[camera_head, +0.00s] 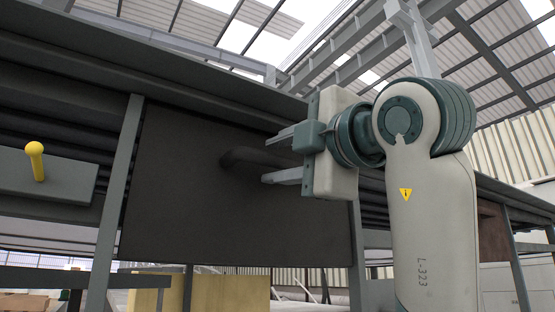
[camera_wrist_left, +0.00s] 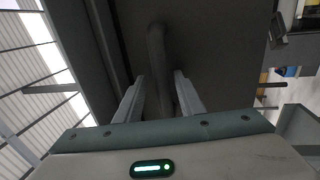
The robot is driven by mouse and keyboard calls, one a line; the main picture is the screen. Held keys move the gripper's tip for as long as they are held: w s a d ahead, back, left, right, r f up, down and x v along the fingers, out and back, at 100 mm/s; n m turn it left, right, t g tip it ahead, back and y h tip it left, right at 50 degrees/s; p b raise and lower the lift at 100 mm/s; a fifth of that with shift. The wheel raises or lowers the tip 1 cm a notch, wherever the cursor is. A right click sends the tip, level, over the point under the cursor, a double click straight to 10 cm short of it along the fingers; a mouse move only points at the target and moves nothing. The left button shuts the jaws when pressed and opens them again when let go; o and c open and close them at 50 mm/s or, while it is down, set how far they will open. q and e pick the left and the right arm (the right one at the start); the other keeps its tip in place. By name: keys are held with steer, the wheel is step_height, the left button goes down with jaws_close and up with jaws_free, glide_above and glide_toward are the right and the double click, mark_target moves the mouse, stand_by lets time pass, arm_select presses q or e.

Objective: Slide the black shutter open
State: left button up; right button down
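The black shutter (camera_head: 180,200) is a dark flat panel hanging between grey uprights under the slab. A dark bar handle (camera_head: 243,156) sticks out from its face and also shows in the left wrist view (camera_wrist_left: 157,50). My left gripper (camera_head: 270,159) comes in from the right in the head view with its fingers open, one above and one below the handle's near part. In the left wrist view the handle runs between the two open fingers (camera_wrist_left: 156,92); I see a gap on at least the left side. My right gripper is in neither view.
A grey block with a yellow knob (camera_head: 35,160) sits left of the shutter. A grey upright (camera_head: 115,200) stands along the shutter's left edge. A yellowish box (camera_head: 228,294) is below and behind the shutter. The slab's edge overhangs above.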

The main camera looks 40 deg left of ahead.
arm_select(q)
steer(key=shift+s+d+f, duration=0.15)
steer(key=shift+d+f, duration=0.05)
steer(key=shift+d, duration=0.2)
steer(key=b+v, duration=0.7)
steer(key=v, duration=0.9)
steer(key=shift+s+r, duration=0.2)
steer(key=shift+r, duration=0.05)
steer(key=shift+d, duration=0.15)
